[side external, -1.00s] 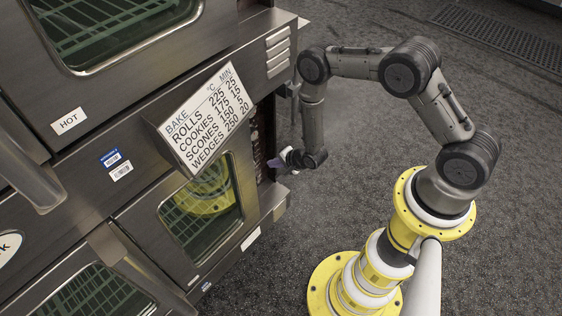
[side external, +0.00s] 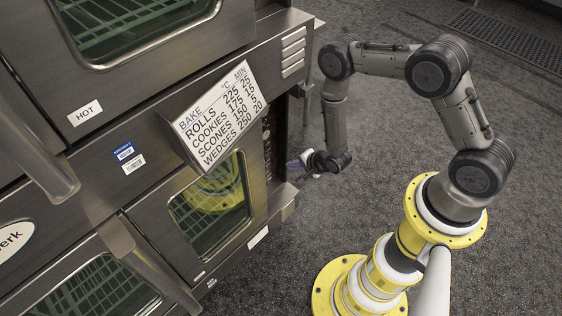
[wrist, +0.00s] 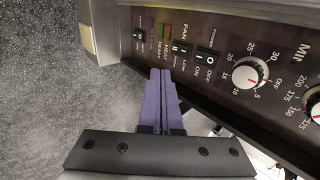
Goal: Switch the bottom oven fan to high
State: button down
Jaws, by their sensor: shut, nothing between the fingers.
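The control panel (wrist: 222,45) fills the upper right of the wrist view, turned sideways. The fan switch (wrist: 181,50) is a small dark rocker under the word FAN. Its position is too small to read. My gripper (wrist: 161,72) is shut and empty, its purple fingers together. The fingertips point at the panel edge just below and left of the fan switch, and appear apart from it. In the side view my gripper (side external: 291,165) is beside the right end of the lower oven (side external: 262,205), whose panel (side external: 267,150) shows only as a narrow strip.
In the wrist view an on/off switch (wrist: 205,60) and timer knob (wrist: 250,72) lie right of the fan switch; another switch (wrist: 138,35) lies left. In the side view a bake-times sign (side external: 217,115) juts out above the lower oven.

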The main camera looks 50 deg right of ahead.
jog(key=w+r+x, duration=0.1)
jog(key=w+x, duration=0.1)
jog(key=x, duration=1.1)
jog(key=shift+r, duration=0.35)
jog(key=shift+w, duration=0.15)
jog(key=shift+r, duration=0.1)
jog(key=shift+r, duration=0.7)
